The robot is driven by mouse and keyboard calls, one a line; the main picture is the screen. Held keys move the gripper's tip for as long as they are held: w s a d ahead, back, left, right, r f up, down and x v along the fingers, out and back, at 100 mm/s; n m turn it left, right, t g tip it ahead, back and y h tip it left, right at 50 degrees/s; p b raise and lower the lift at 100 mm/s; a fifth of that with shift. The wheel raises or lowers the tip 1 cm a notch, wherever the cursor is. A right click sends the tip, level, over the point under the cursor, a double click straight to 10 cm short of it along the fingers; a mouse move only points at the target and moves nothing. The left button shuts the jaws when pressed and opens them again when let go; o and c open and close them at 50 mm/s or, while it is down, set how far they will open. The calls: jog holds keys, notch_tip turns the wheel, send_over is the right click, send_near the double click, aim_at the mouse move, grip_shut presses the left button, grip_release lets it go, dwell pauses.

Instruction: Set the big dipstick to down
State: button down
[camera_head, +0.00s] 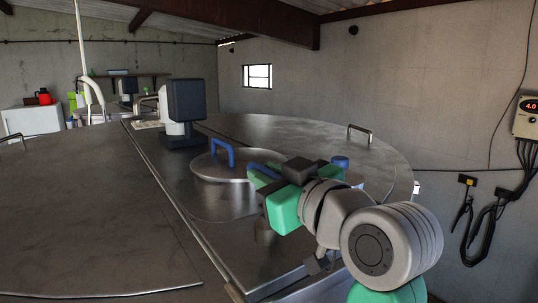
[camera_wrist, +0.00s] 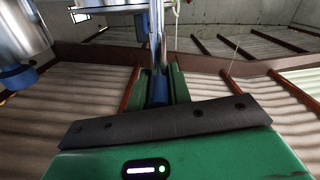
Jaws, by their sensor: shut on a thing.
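My gripper (camera_head: 264,180) is over the tank top, just right of the round lid. In the wrist view its green jaws (camera_wrist: 160,88) are shut on a blue handle, which I take to be the big dipstick (camera_wrist: 159,90). A bright metal rod runs on from this handle, at the top of the wrist view. In the head view a blue part (camera_head: 262,170) shows at the jaws. The dipstick's lower part and how deep it sits are hidden in the head view by my arm.
A round lid (camera_head: 205,168) with a blue handle (camera_head: 222,150) lies left of my gripper. A blue-capped metal cylinder (camera_wrist: 22,45) stands near the jaws; a blue cap (camera_head: 340,161) shows behind my arm. A dark box unit (camera_head: 186,100) stands farther back.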

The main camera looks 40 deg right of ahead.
jog(key=shift+f+b, duration=0.6)
jog(key=shift+f, duration=1.15)
jog(key=c, duration=1.3)
grip_release()
jog(key=shift+f, duration=0.15)
jog(key=s+a+b, duration=0.1)
jog(key=s, duration=0.6)
jog(key=shift+s+a, duration=0.2)
jog(key=shift+s, duration=0.15)
